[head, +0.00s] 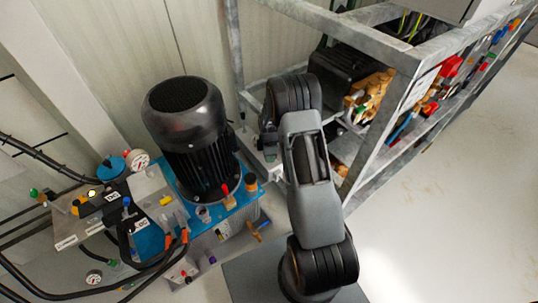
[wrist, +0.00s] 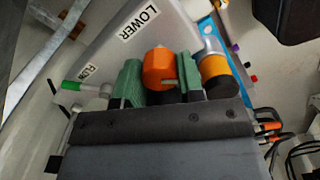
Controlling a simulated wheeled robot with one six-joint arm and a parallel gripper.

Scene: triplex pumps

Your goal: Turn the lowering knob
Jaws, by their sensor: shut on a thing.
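The lowering knob (wrist: 159,69) is an orange, faceted knob beside the label LOWER (wrist: 139,22) on a pale grey block (wrist: 180,25) in the wrist view. My gripper (wrist: 161,82) has its two green fingertips on either side of the knob and is shut on it. A small notch or mark shows on the knob's face. In the head view the knob cannot be made out, and my arm hides most of the gripper, which is by the pale block (head: 264,153) right of the black motor.
An orange and black cylinder (wrist: 216,76) stands close right of the gripper. A green-tipped fitting (wrist: 82,88) is at left by a second label. The black motor (head: 187,130) stands on a blue unit (head: 213,208). A metal rack (head: 388,115) is at right; floor beyond is clear.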

